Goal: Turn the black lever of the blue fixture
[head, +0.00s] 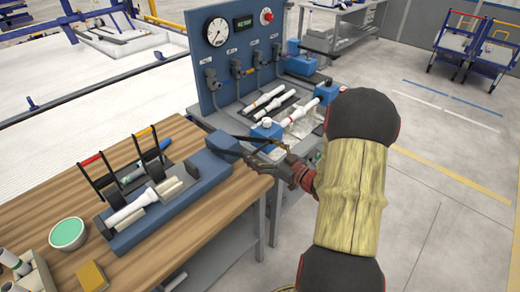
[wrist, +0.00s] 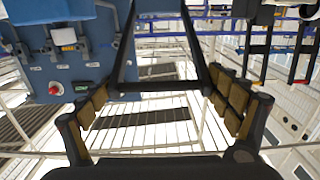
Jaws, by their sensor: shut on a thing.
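The blue fixture (head: 205,170) lies along the right part of the wooden table in the head view. Its black lever (head: 245,136) is a frame of two bars that reaches out to the right from the fixture's end, past the table edge. My gripper (head: 268,156) is at the lever's outer end. In the wrist view the lever's crossbar (wrist: 160,87) spans between the padded fingers of my gripper (wrist: 160,100), which are shut on its two sides. The fingertips are small and partly blended with the lever in the head view.
Two upright black handles, red-topped (head: 90,160) and yellow-topped (head: 143,131), rise behind a white pipe (head: 133,207). A green bowl (head: 67,234) stands at left. A blue gauge panel (head: 240,50) and white pipes (head: 300,112) occupy the bench behind.

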